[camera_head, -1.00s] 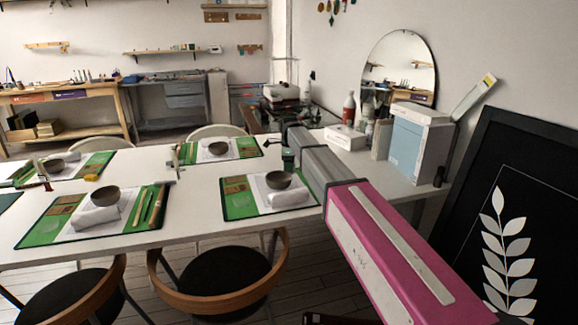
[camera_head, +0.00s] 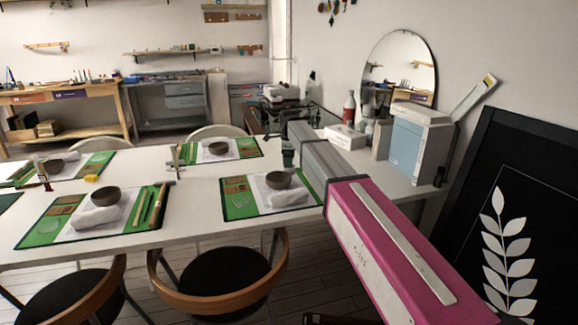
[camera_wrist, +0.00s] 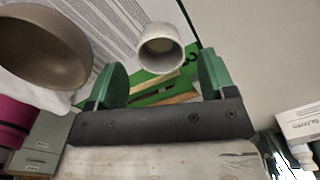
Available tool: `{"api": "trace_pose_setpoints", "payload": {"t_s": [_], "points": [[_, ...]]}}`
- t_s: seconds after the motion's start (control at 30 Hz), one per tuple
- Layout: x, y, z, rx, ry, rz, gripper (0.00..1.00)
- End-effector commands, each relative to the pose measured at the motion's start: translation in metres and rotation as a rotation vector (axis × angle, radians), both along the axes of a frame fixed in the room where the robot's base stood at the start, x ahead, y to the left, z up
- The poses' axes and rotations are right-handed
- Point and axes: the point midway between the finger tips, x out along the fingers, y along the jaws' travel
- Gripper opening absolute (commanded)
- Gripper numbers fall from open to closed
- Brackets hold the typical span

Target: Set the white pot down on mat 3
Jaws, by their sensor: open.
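The white pot (camera_wrist: 162,42) is a small pale round vessel, its open mouth facing the camera in the wrist view. It appears to stand at the green edge of a mat (camera_wrist: 192,58) marked 3. My gripper (camera_wrist: 163,66) is open, one green finger left of the pot and one right, with visible gaps on both sides. In the head view my gripper (camera_head: 288,155) is small, by the far right part of the front right mat (camera_head: 238,208), which seems to be the same mat. I cannot make out the pot there.
A brown bowl (camera_wrist: 42,45) and a white cloth (camera_wrist: 40,92) lie left of the gripper; the bowl also shows in the head view (camera_head: 279,180). Bare table (camera_wrist: 250,50) lies to the right. White boxes (camera_head: 345,137) stand at the table's right side.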

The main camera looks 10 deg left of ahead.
Motion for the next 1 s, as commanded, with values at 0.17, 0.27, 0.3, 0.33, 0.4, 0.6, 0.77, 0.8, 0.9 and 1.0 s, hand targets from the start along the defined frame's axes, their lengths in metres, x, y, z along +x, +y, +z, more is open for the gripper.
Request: {"api": "trace_pose_setpoints", "payload": {"t_s": [0.17,0.27,0.3,0.33,0.4,0.6,0.77,0.8,0.9,1.0], "points": [[0.001,0.0,0.039,0.001,-0.002,0.0,0.77],[0.001,0.0,0.058,0.001,-0.002,0.0,0.77],[0.001,0.0,0.064,0.0,-0.001,0.0,0.77],[0.001,0.0,0.068,0.001,-0.001,0.0,0.77],[0.001,0.0,0.078,0.001,-0.001,0.0,0.77],[0.0,0.0,0.091,0.0,0.0,0.0,0.77],[0.0,0.0,0.092,0.0,0.0,0.0,0.77],[0.0,0.0,0.092,0.0,0.0,0.0,0.77],[0.0,0.0,0.092,0.0,0.0,0.0,0.77],[0.0,0.0,0.092,0.0,0.0,0.0,0.77]]}}
